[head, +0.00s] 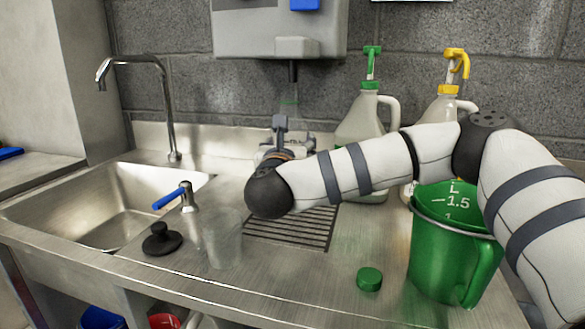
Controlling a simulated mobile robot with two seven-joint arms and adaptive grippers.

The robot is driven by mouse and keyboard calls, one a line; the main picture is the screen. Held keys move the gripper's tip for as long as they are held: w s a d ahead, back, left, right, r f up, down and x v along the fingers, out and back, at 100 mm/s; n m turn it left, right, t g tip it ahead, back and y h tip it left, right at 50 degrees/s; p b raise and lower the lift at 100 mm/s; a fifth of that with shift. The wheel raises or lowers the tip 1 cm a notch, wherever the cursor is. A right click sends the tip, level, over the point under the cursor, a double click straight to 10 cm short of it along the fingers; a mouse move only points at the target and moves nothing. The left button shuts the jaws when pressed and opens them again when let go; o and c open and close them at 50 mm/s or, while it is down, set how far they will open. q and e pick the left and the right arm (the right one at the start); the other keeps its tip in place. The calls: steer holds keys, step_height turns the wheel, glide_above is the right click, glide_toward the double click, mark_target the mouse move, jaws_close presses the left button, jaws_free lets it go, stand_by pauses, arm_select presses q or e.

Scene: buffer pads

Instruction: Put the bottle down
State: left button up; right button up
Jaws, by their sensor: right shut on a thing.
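My right gripper (290,128) is over the back of the steel counter, behind the drain grate, with its fingers partly hidden by my own wrist. It is shut on a clear bottle (290,106) that shows only faintly, with a green tint, between and above the fingers. The bottle's lower part is hidden behind my wrist, so I cannot tell whether it touches the counter. My left gripper is not in view.
A sink with a tap (170,110) is at left. A clear cup (221,238), black stopper (161,240) and green cap (369,279) stand in front. A green jug (440,255) is at right. Pump jugs with green (365,115) and yellow (440,105) tops stand behind my arm.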

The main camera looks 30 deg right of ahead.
steer(key=f, duration=0.1)
steer(key=d+f, duration=0.1)
steer(key=f, duration=0.1)
steer(key=w+f, duration=0.1)
steer(key=f, duration=0.1)
steer(key=shift+d, duration=0.25)
steer(key=shift+s, duration=0.1)
steer(key=shift+f, duration=0.1)
steer(key=shift+f, duration=0.15)
steer(key=o, duration=1.2)
steer(key=shift+o, duration=0.2)
